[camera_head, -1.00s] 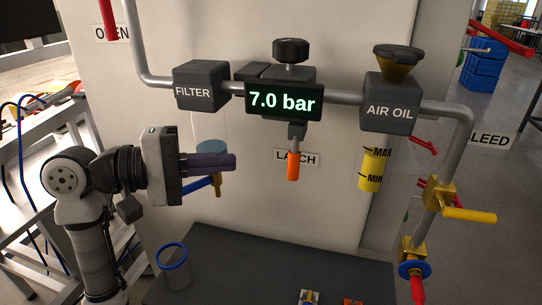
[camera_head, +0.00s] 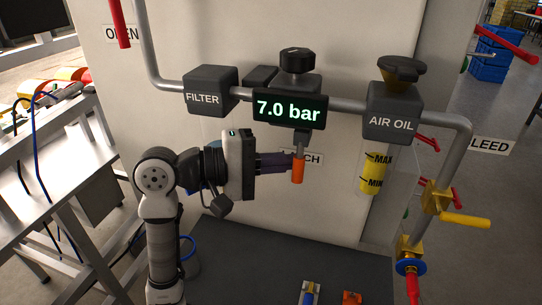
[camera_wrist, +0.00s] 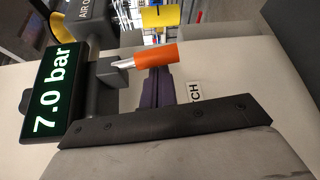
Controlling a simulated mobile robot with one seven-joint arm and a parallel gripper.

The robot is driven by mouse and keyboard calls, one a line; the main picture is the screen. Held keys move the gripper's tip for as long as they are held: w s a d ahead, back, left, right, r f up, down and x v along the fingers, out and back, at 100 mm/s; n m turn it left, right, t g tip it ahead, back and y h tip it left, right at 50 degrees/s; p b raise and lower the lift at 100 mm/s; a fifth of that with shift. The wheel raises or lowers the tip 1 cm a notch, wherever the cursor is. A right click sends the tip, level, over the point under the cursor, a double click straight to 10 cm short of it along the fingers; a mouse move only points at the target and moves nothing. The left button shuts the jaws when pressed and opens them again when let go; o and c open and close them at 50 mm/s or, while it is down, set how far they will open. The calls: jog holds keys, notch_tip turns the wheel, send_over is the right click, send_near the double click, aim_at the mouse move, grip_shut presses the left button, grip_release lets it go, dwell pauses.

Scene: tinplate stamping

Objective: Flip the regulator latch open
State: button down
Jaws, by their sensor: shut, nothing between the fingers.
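The regulator latch is a short metal lever with an orange grip (camera_head: 298,171). It hangs down below the regulator (camera_head: 289,108), whose display reads 7.0 bar. The orange grip also shows in the wrist view (camera_wrist: 155,55). My gripper (camera_head: 288,161) has purple fingers and is shut and empty. Its fingertips are at the left side of the latch in the head view, close to the upper part of the orange grip; I cannot tell whether they touch. In the wrist view the fingers (camera_wrist: 157,88) lie just beside the latch. The LATCH label (camera_head: 312,158) is partly hidden behind the gripper and latch.
The filter block (camera_head: 211,91) is to the left and the air oil block (camera_head: 394,113) with its yellow bowl (camera_head: 373,173) to the right. A yellow valve handle (camera_head: 466,220) sticks out at the lower right. A dark bench top (camera_head: 250,262) lies below.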

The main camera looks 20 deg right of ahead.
aim_at(294, 174)
jog(key=shift+a+f+b, duration=0.1)
jog(key=shift+b, duration=0.4)
jog(key=shift+s+a+n+y+b, duration=0.15)
jog(key=shift+s+n+y+b, duration=0.35)
jog(key=shift+b, duration=0.6)
jog(key=n+b, duration=0.1)
jog(key=s+n+y+b, duration=0.1)
jog(key=b, duration=0.1)
jog(key=a+n+g+y+b, duration=0.1)
jog(key=shift+s+a+r, duration=0.1)
jog(key=shift+s+r, duration=0.05)
jog(key=shift+r, duration=0.1)
jog(key=shift+s+r+b, duration=0.1)
jog(key=shift+s+b, duration=0.05)
jog(key=shift+b, duration=0.35)
jog(key=shift+n+g+y, duration=0.3)
jog(key=shift+n, duration=0.3)
jog(key=shift+s+a+r+b, duration=0.2)
jog(key=shift+s+r+b, duration=0.1)
jog(key=shift+r+b, duration=0.3)
jog(key=shift+s+a+r+b, duration=0.25)
jog(key=shift+s+r+b, duration=0.05)
jog(key=shift+r+b, duration=0.3)
jog(key=shift+s+a+r+b, duration=0.2)
jog(key=shift+s+r+b, duration=0.1)
jog(key=shift+r+b, duration=0.3)
jog(key=shift+r, duration=0.1)
